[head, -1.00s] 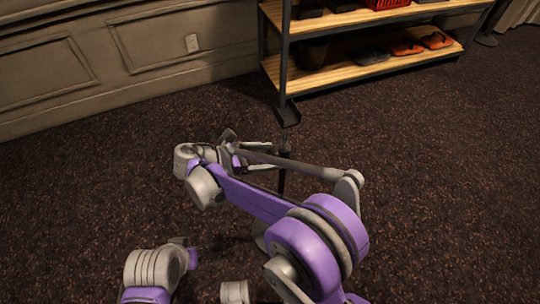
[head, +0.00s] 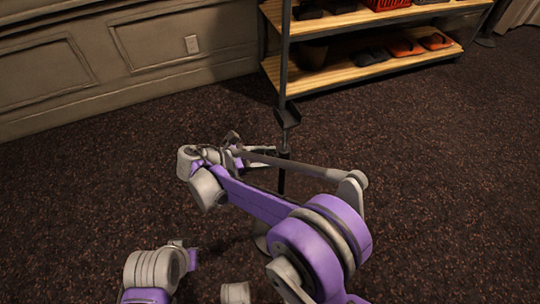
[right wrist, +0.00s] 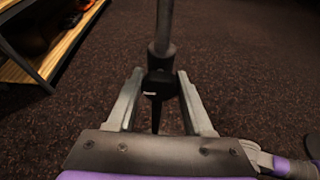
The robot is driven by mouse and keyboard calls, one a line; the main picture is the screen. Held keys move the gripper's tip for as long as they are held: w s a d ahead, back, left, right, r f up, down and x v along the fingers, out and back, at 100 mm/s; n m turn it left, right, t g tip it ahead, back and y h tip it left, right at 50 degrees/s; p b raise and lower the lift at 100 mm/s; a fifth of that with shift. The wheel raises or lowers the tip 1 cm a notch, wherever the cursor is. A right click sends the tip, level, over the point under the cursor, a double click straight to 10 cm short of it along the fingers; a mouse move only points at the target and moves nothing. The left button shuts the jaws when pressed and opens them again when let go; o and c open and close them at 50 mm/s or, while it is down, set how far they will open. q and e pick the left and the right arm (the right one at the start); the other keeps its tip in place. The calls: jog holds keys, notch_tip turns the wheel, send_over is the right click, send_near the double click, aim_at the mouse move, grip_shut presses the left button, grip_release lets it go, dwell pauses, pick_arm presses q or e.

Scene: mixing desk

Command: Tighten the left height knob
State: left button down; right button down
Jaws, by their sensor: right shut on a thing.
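The left height knob (right wrist: 160,84) is a dark piece with a small pale mark, on a thin upright stand (right wrist: 163,25). In the right wrist view it sits between the two grey fingers of my right gripper (right wrist: 159,76), which is shut on it. In the head view the stand's dark pole (head: 282,180) is upright, and my right gripper (head: 268,157) reaches it from the left. The knob is too small and covered there to make out. Of my left arm only a grey and purple part shows at the lower left; its gripper is not in view.
A shelf rack (head: 345,77) with wooden boards and shoes stands behind the pole. A panelled wall (head: 130,55) runs along the back left. The dark carpet (head: 450,190) is clear to the right.

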jog(key=shift+r+m+t+p, duration=0.1)
jog(key=shift+m+t+p, duration=0.2)
jog(key=shift+m+t, duration=0.3)
pick_arm(q)
jog(key=shift+r, duration=0.6)
pick_arm(e)
jog(key=shift+m+t+y, duration=0.3)
jog(key=shift+m, duration=0.4)
jog(key=shift+c, duration=1.5)
grip_release()
pick_arm(q)
jog(key=shift+s+a+r, duration=0.1)
jog(key=shift+s, duration=0.05)
pick_arm(e)
jog(key=shift+s, duration=0.1)
